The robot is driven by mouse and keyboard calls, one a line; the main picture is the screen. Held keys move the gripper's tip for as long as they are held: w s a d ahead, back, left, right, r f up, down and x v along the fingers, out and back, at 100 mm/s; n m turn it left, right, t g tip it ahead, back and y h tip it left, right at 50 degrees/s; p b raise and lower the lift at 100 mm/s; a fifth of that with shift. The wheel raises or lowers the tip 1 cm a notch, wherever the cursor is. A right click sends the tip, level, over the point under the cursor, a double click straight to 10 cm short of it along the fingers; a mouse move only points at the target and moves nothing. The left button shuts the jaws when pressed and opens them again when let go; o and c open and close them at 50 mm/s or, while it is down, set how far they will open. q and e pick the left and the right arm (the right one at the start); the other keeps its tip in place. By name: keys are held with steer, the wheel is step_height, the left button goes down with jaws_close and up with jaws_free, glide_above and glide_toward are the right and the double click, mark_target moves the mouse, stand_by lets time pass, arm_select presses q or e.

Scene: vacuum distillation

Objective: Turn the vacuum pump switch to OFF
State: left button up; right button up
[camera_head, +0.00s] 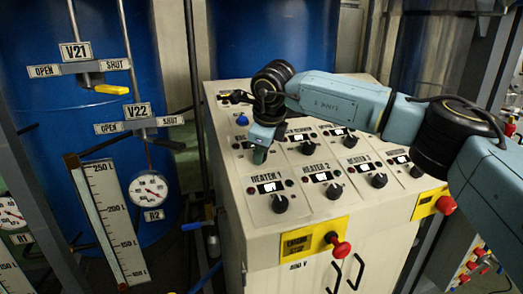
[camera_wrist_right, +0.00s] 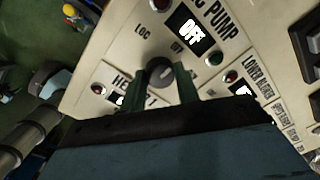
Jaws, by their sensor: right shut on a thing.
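The vacuum pump switch is a round dark knob (camera_wrist_right: 158,74) on the cream control panel, seen in the right wrist view under a label ending in "C PUMP". The pump display (camera_wrist_right: 190,33) reads OFF. My right gripper (camera_wrist_right: 163,82) has its two green fingers on either side of the knob and is shut on it. In the head view the right gripper (camera_head: 261,153) points down at the panel's left column, above the Heater 1 block, and hides the knob there. My left gripper is not in view.
Heater 1 knob (camera_head: 280,203) and Heater 2 knob (camera_head: 334,190) sit close in front of the gripper. A red emergency stop button (camera_head: 341,248) sticks out of the cabinet front. Valve V22's sign (camera_head: 138,110) and a gauge (camera_head: 148,188) stand left of the cabinet.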

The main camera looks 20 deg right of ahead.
stand_by(0.3)
steer(key=o, duration=1)
steer(key=shift+c, duration=0.2)
steer(key=b+v, duration=0.1)
steer(key=v, duration=1.2)
steer(key=shift+r+b, duration=0.2)
steer(key=shift+b, duration=0.15)
steer(key=shift+s, duration=0.1)
